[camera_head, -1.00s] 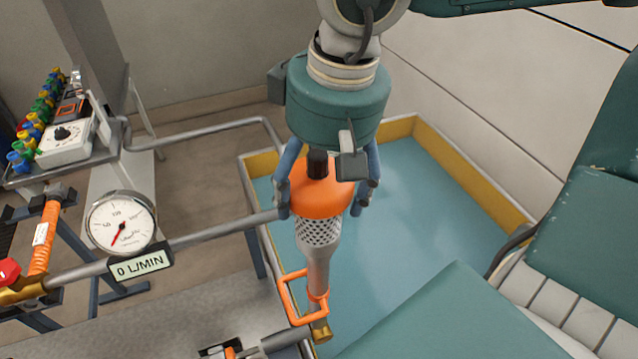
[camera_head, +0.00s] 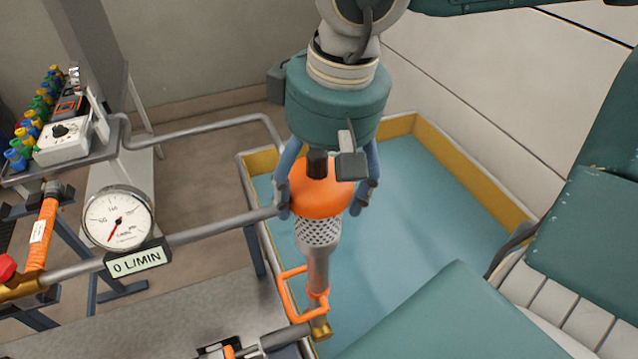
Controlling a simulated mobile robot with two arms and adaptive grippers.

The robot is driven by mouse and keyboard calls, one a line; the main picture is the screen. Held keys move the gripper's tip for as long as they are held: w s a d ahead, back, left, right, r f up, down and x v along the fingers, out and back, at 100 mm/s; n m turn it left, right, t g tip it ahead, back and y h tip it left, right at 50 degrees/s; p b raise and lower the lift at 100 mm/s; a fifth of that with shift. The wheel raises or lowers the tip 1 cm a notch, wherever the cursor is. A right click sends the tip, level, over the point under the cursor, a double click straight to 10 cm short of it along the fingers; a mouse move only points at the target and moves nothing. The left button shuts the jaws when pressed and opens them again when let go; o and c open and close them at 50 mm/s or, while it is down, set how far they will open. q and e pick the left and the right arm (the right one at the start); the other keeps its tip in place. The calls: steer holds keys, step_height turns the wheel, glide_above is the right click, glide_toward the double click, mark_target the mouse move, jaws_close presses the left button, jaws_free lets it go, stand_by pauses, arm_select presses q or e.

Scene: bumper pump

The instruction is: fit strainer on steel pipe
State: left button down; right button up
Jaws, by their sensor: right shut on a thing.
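The strainer (camera_head: 320,232) has a perforated metal basket under an orange domed cap (camera_head: 322,200). My right gripper (camera_head: 322,205) is shut on the orange cap, with one finger on each side. The steel pipe (camera_head: 317,267) lies in line below the basket. An orange bracket (camera_head: 286,295) is around it and a brass fitting (camera_head: 320,331) is at its lower end. The basket's lower end meets or overlaps the pipe in the picture; I cannot tell how far it is seated. My left gripper is not in view.
A blue tank (camera_head: 420,215) with a yellow rim lies below and behind. A horizontal pipe (camera_head: 210,234) with a round gauge (camera_head: 118,218) and a "0 L/MIN" display (camera_head: 138,261) runs in from the left. A grey bench (camera_head: 190,305) is at lower left.

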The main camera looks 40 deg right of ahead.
mark_target(319, 152)
steer(key=shift+f+b, duration=0.3)
steer(key=shift+f, duration=0.1)
stand_by(0.7)
steer(key=shift+c, duration=0.6)
steer(key=o, duration=2)
steer(key=shift+r, duration=0.1)
steer(key=shift+r+p, duration=3.1)
steer(key=shift+r, duration=0.85)
steer(key=shift+f, duration=0.1)
